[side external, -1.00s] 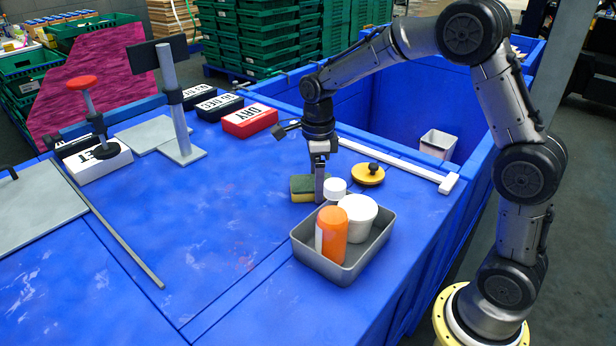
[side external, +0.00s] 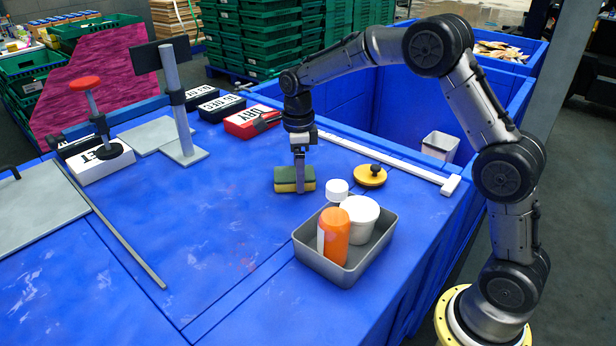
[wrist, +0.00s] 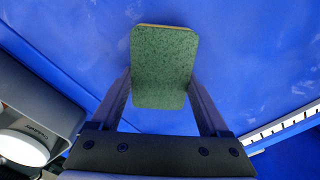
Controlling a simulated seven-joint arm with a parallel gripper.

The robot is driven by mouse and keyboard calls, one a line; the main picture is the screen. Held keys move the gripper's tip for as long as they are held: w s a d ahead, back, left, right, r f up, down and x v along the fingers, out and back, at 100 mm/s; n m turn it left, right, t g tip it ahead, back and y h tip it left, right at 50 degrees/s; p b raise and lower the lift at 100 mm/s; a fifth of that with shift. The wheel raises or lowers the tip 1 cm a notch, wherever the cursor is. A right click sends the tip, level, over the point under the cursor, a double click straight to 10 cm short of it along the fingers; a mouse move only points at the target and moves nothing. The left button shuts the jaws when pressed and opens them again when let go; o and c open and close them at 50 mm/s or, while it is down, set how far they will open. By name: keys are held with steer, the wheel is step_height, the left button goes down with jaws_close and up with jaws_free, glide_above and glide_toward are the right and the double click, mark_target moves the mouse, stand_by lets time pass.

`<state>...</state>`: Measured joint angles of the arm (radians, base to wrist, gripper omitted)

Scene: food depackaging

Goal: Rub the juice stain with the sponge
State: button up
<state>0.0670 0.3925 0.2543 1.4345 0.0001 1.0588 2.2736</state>
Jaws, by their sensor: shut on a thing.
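The sponge (side external: 283,181), green on top and yellow below, is held level between the fingers of my gripper (side external: 300,184). In the wrist view the sponge's green face (wrist: 163,65) fills the space between both fingers. I cannot tell whether its underside touches the blue table or is slightly above it. A faint reddish mark (side external: 247,265), likely the juice stain, lies on the table nearer the camera and left of the metal tray. The sponge is apart from this mark.
A grey metal tray (side external: 312,262) holds an orange bottle (side external: 337,240) and white containers. A yellow round lid with a black knob (side external: 370,175) sits right of the sponge. Red and black labelled boxes stand behind. The table left of the sponge (side external: 200,220) is clear.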

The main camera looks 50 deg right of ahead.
steer(key=shift+s+r, duration=0.1)
steer(key=shift+r, duration=3.9)
